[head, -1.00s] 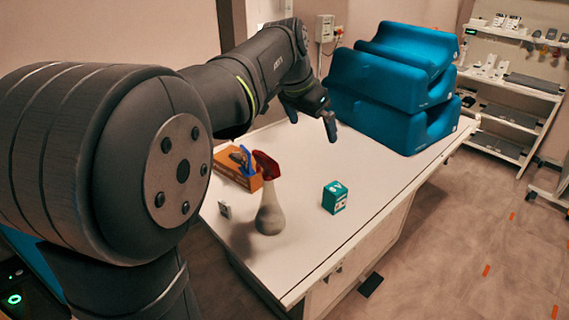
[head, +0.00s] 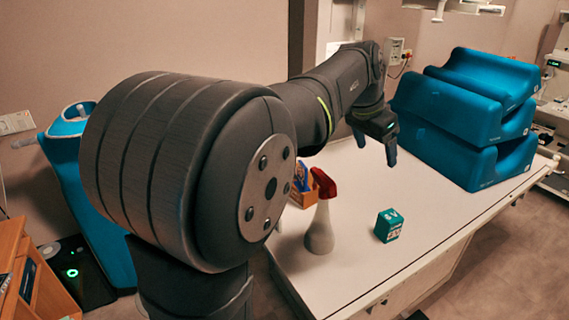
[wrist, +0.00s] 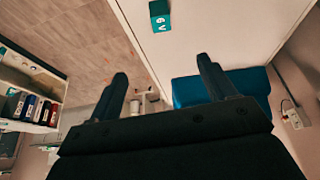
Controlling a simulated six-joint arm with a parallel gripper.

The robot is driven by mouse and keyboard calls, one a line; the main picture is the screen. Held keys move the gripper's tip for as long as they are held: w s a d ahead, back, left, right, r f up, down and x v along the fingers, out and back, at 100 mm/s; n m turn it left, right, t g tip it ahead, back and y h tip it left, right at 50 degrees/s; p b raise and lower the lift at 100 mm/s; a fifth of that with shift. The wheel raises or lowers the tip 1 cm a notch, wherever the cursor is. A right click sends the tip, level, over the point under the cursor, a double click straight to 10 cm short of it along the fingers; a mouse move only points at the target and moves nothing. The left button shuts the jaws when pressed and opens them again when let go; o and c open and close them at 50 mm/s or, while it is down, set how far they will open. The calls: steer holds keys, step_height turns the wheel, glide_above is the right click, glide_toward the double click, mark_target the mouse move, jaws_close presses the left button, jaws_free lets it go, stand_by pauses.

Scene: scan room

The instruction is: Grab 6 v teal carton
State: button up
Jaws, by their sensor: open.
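The teal carton (head: 388,225) is a small box standing on the white table, right of the spray bottle in the head view. In the wrist view the teal carton (wrist: 159,16) is at the top, with a white "6 V" marking on it. My gripper (head: 376,149) is open and empty above the table, behind and above the carton in the head view. Its two spread fingers show in the wrist view (wrist: 161,78), with the carton beyond them and apart from them.
A spray bottle with a red head (head: 321,215) stands left of the carton, near an orange box (head: 303,190) holding tools. Large blue stacked cushions (head: 470,115) fill the table's back right. The white table (head: 350,275) is bare around the carton.

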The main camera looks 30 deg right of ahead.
mark_target(391, 217)
steer(key=shift+m, duration=0.5)
steer(key=x, duration=0.9)
steer(key=d+x, duration=0.1)
steer(key=x, duration=1.8)
steer(key=shift+s+d+r, duration=0.15)
steer(key=shift+r, duration=0.2)
steer(key=shift+a+x, duration=0.2)
steer(key=shift+x, duration=2.75)
steer(key=shift+f, duration=0.1)
steer(key=shift+c, duration=0.3)
steer(key=c, duration=1)
